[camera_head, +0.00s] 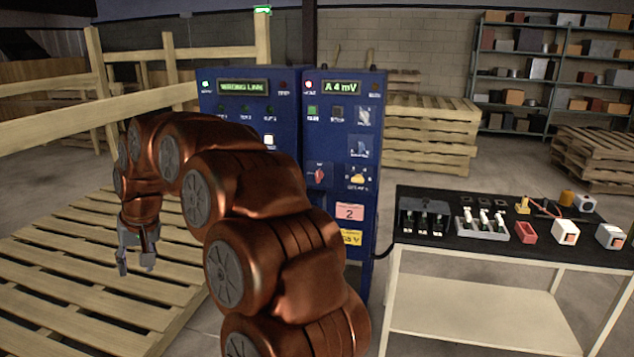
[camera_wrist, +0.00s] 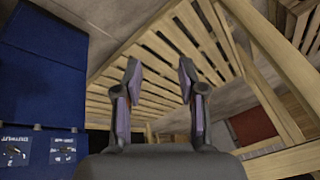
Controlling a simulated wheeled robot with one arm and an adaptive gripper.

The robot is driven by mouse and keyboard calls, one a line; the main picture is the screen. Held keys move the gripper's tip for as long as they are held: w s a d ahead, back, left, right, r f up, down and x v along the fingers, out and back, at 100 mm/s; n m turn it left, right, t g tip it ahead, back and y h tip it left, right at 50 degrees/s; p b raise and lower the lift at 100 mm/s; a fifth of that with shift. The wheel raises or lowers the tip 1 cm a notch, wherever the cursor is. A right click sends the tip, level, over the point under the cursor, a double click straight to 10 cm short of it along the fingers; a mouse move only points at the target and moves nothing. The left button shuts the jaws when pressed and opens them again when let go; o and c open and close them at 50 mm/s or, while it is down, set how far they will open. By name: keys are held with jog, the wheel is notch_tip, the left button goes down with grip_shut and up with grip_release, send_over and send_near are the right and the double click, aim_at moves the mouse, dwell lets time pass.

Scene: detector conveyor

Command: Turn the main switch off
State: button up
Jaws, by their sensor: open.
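Two blue cabinets stand side by side in the head view, the left one (camera_head: 232,107) with a display reading "WRONG LINK" and the right one (camera_head: 370,210) with a display reading "A 4 mV". A red handle (camera_head: 320,174) sits on the left part of the right cabinet's front; it looks like the main switch, and its exact position is too small to tell. My gripper (camera_head: 136,262) is open and empty, hanging left of the cabinets above a pallet. Its spread fingers also show in the wrist view (camera_wrist: 159,68). My arm hides much of the left cabinet's lower front.
A wooden pallet (camera_head: 60,290) lies below my gripper. Wooden rails (camera_head: 100,107) stand at left. A blue cabinet surface (camera_wrist: 40,80) fills the wrist view's left side.

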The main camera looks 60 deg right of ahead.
jog(key=w+d+f+m+t+h+b, duration=0.2)
jog(key=w+d+f+m, duration=0.1)
jog(key=w+d, duration=1.05)
jog(key=w+d+f+m+t+h+b, duration=0.1)
jog(key=d+f+m+h, duration=0.1)
jog(key=d, duration=1)
jog(key=w+d+f+m+t+h+b, duration=0.1)
jog(key=w+d+f+m+h+b, duration=0.1)
jog(key=d, duration=0.9)
jog(key=m+g+h+b, duration=0.25)
jog(key=h+b, duration=0.25)
jog(key=h, duration=0.7)
send_near(318, 176)
jog(key=d, duration=0.3)
jog(key=w, duration=0.1)
jog(key=d+m, duration=0.1)
jog(key=shift+w+d+f+t, duration=0.2)
jog(key=shift+w+d+t, duration=0.05)
jog(key=shift+d, duration=0.1)
jog(key=shift+p+x, duration=0.45)
jog(key=shift+x, duration=0.5)
jog(key=shift+w+d+r, duration=0.1)
jog(key=shift+w+d, duration=0.05)
jog(key=shift+w, duration=0.05)
jog(key=shift+s+d+p, duration=0.1)
jog(key=shift+d+p, duration=0.25)
jog(key=shift+d, duration=0.3)
jog(key=shift+w+d+p, duration=0.5)
jog(key=shift+d+p, duration=0.05)
jog(key=shift+p, duration=0.2)
